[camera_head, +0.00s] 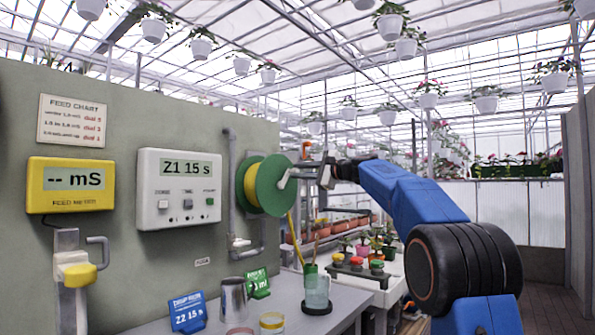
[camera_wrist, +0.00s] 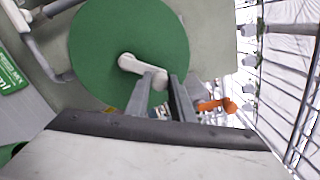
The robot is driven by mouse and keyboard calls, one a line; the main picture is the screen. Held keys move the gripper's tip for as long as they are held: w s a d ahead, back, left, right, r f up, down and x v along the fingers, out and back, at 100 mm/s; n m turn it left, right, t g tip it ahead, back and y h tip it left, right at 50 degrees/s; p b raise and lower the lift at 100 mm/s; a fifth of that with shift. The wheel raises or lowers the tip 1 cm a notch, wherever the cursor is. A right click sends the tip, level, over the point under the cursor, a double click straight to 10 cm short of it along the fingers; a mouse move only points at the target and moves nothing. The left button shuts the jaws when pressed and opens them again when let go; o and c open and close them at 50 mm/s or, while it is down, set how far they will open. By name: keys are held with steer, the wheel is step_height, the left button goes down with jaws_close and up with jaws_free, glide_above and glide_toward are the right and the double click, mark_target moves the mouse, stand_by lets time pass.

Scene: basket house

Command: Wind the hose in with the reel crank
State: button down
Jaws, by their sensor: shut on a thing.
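The hose reel (camera_head: 265,185) is a green disc with a yellow drum behind it, mounted on the grey-green panel; its green face fills the upper middle of the wrist view (camera_wrist: 105,45). A pale crank (camera_head: 288,177) sits on the face; it also shows in the wrist view (camera_wrist: 128,62). My gripper (camera_head: 322,175) is shut on the crank's handle end, seen between the two fingers in the wrist view (camera_wrist: 160,88). The fingers partly hide the handle. A yellow hose (camera_head: 294,238) hangs from the reel towards a green-rimmed container (camera_head: 316,290).
Left on the panel are a yellow feed meter (camera_head: 70,185) and a white timer (camera_head: 179,188) reading "Z1 15 s". The bench below holds a metal cup (camera_head: 233,300), a blue card (camera_head: 188,313) and a green card (camera_head: 257,283). Pipes (camera_head: 232,190) run beside the reel.

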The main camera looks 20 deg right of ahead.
step_height(320, 180, down, 11)
steer(key=s+a+m, duration=0.1)
steer(key=m, duration=2.5)
steer(key=shift+a, duration=0.3)
steer(key=shift+s+f, duration=0.1)
steer(key=c, duration=1.5)
jaws_free()
steer(key=shift+c, duration=0.2)
